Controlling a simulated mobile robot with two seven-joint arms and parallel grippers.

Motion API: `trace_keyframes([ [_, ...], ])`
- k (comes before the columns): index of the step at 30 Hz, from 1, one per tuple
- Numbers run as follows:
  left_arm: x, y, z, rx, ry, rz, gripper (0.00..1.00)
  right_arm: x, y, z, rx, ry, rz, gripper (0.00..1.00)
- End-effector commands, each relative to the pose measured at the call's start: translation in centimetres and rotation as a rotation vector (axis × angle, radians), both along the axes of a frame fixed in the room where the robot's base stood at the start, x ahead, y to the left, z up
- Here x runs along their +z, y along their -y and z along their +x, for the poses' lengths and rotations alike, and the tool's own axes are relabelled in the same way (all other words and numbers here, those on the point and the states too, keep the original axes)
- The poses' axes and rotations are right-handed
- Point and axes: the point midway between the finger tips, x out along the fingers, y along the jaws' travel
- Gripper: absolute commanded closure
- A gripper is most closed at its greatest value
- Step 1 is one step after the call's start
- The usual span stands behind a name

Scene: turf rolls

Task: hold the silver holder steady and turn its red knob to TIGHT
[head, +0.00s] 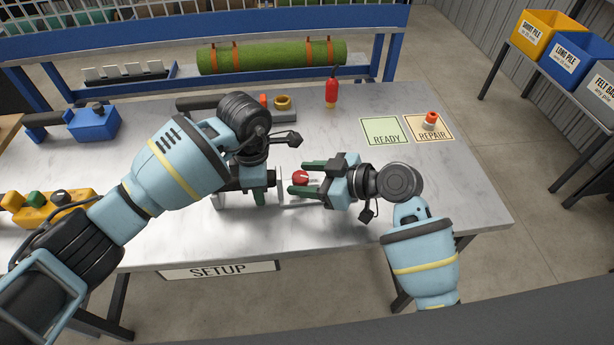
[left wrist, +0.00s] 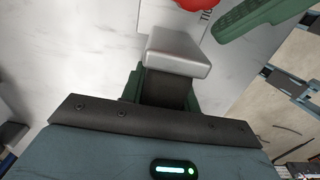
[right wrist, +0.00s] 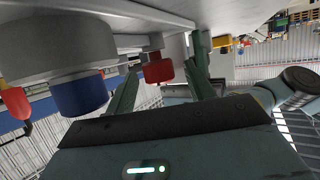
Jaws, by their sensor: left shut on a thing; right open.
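The silver holder (left wrist: 178,52) is on the bench, partly hidden by my left arm in the head view; a thin upright plate of it (head: 280,184) shows there. My left gripper (head: 262,187) is shut on the holder's silver block. The red knob (head: 300,177) sits to the right of the plate. My right gripper (head: 309,178) is open, its green fingers on either side of the knob. In the right wrist view the red knob (right wrist: 158,68) stands between the open fingers (right wrist: 160,80); I see no clear contact.
Behind my arms are a red bottle (head: 331,93), a green turf roll (head: 270,57) on a rack, and a blue tool (head: 93,122). READY (head: 385,131) and REPAIR (head: 436,136) mats lie to the right. A yellow tool (head: 35,209) is at left. The right front bench is clear.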

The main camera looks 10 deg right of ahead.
Motion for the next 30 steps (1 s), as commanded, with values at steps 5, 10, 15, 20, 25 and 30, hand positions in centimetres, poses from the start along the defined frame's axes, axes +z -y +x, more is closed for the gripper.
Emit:
trace_keyframes([
  [5,-0.78,-0.13,-0.32,0.0,-0.013,0.006,1.0,-0.27,-0.08,0.01,0.0,-0.003,-0.001,0.47],
  [10,-0.78,-0.14,-0.32,0.0,-0.013,0.006,1.0,-0.27,-0.06,0.0,0.0,-0.003,-0.001,0.58],
  [15,-0.78,-0.14,-0.32,0.0,-0.013,0.006,1.0,-0.28,-0.05,-0.02,0.0,-0.003,-0.001,0.81],
  [20,-0.79,-0.14,-0.31,0.001,-0.013,0.006,1.0,-0.29,-0.06,-0.05,0.0,-0.004,0.0,0.91],
  [25,-0.79,-0.14,-0.31,0.001,-0.013,0.006,1.0,-0.43,-0.11,-0.13,-0.025,-0.007,-0.004,0.91],
  [30,-0.79,-0.14,-0.31,0.001,-0.013,0.006,1.0,-0.5,-0.21,-0.28,-0.103,-0.009,-0.005,0.91],
])
